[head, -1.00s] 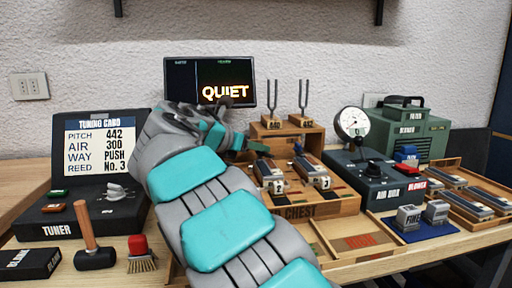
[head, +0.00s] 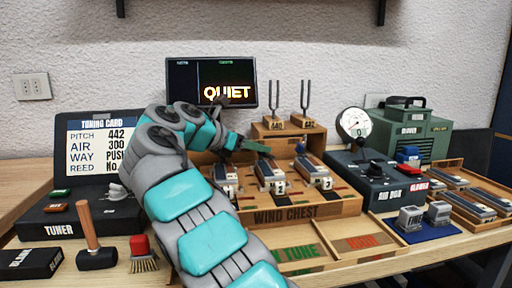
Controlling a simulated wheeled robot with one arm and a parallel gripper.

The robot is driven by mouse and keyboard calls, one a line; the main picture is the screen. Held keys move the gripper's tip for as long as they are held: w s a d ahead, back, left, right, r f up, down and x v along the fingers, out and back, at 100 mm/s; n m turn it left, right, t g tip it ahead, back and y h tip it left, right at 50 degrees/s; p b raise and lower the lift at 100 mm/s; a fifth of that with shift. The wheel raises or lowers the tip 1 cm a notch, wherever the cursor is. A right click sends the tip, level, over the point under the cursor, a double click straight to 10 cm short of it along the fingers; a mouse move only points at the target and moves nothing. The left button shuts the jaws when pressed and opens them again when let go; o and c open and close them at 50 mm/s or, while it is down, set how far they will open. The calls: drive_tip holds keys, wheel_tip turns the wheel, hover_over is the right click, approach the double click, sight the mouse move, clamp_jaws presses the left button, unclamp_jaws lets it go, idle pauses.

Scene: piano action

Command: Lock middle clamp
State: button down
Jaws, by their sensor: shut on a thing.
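The wooden wind chest (head: 345,207) holds three metal reed blocks in a row. The middle block (head: 270,176) is marked 2, with a left block (head: 223,181) and a right block (head: 315,173) beside it. A green clamp lever (head: 257,147) shows at the back of the middle block. My gripper (head: 242,144) is at this lever, reaching in from the left, and appears shut on it. The fingertips are small and partly hidden by my wrist. A blue lever (head: 300,149) stands behind the right block.
Tuning forks (head: 304,100) stand on wooden blocks behind the chest. The screen (head: 211,82) reads QUIET. The air box (head: 375,185) with its gauge is to the right. The tuner (head: 62,215), hammer (head: 92,245) and brush (head: 142,255) are at left.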

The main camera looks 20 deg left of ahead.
drive_tip(key=shift+r, duration=0.15)
idle(0.3)
drive_tip(key=shift+c, duration=2.2)
unclamp_jaws()
drive_tip(key=shift+s, duration=0.1)
